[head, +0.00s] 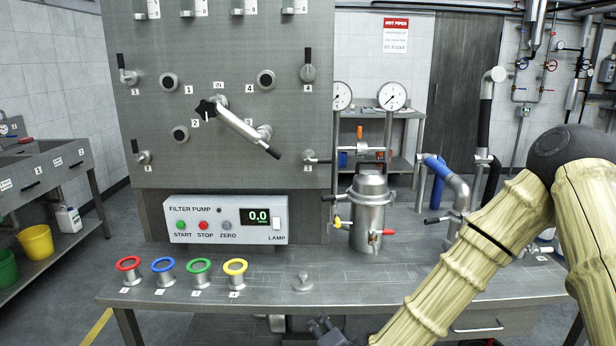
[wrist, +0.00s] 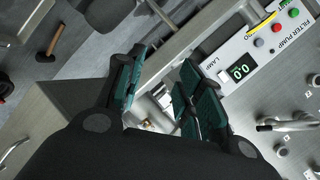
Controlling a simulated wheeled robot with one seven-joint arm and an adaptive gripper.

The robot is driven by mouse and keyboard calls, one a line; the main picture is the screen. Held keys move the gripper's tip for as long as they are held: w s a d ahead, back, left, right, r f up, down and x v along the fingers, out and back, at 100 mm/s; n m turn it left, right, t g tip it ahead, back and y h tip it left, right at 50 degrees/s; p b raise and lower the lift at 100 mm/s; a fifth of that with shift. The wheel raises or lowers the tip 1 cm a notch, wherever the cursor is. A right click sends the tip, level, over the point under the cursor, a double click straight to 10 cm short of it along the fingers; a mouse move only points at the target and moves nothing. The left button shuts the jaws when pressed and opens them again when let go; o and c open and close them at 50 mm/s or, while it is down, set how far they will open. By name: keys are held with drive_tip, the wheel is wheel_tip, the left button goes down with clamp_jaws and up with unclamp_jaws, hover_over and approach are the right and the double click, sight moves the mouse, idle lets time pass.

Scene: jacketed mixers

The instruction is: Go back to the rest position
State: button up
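My arm (head: 475,255) reaches in from the right of the head view, bent at a dark joint, and slopes down to the lower left over the front of the bench. My gripper (head: 326,328) shows only in part at the bottom edge there, in front of the bench. In the wrist view my gripper (wrist: 160,72) has its two teal-padded fingers apart, with a clear gap. I see nothing held between them. The rest position has no mark in either view.
A tall valve panel (head: 220,60) stands behind. Blue-ended pipework (head: 436,167) rises near my arm.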

drive_tip(key=s+d+f+n+g+p, duration=0.1)
drive_tip(key=s+d+f+n+g, duration=0.2)
drive_tip(key=s+f, duration=0.55)
drive_tip(key=s+d+f+n+g+p, duration=0.1)
drive_tip(key=s+d+f+n+g, duration=0.2)
drive_tip(key=s+f, duration=0.5)
drive_tip(key=s+d+f+n+g+h+p, duration=0.1)
drive_tip(key=s+d+f+g, duration=0.2)
drive_tip(key=s+d, duration=0.3)
drive_tip(key=s+d+f+n+g+h+p, duration=0.1)
drive_tip(key=s+d+f+g, duration=0.3)
drive_tip(key=s, duration=1)
drive_tip(key=d+f+n+h, duration=0.1)
drive_tip(key=d, duration=0.1)
drive_tip(key=shift+d+f+p, duration=0.25)
drive_tip(key=shift+d+p, duration=0.1)
